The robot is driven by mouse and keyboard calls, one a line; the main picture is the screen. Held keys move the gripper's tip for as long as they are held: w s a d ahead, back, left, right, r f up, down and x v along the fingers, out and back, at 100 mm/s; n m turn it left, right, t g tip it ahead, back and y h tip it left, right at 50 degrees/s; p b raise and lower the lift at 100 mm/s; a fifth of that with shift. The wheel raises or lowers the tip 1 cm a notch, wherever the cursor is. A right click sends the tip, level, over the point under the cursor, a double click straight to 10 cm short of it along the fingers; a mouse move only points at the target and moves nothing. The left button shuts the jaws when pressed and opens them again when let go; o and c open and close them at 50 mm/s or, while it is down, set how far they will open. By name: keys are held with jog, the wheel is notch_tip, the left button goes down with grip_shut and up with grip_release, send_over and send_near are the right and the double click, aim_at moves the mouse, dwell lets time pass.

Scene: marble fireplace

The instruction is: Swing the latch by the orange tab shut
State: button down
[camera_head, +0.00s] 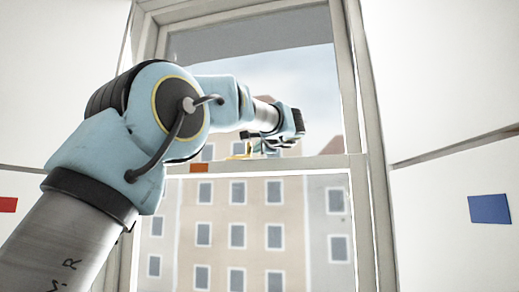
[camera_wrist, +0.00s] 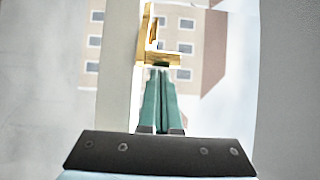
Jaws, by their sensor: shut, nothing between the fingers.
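A brass-yellow latch (camera_head: 241,151) sits on top of the window's middle rail, just right of the orange tab (camera_head: 200,168) on that rail's face. In the wrist view the latch (camera_wrist: 157,57) is an L-shaped brass piece straight ahead of my fingers. My gripper (camera_wrist: 161,72) has its green fingers closed together and empty, with the tips right at the latch's near edge; I cannot tell whether they touch it. In the head view my gripper is small and partly blurred, just right of the latch above the rail.
The middle rail (camera_head: 305,164) crosses the tall window frame (camera_head: 371,150). A red tab (camera_head: 7,204) is on the left wall and a blue tab (camera_head: 489,208) on the right wall. Buildings show through the glass. My arm covers the window's left side.

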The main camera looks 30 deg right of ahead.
jog(key=shift+a, duration=0.1)
jog(key=shift+s+a+m+h+b, duration=0.1)
jog(key=shift+a+m+h+b, duration=0.15)
jog(key=shift+h+b, duration=0.2)
jog(key=shift+s+a+m+h+b, duration=0.1)
jog(key=shift+a+m+h+b, duration=0.1)
jog(key=shift+m+h+b, duration=0.2)
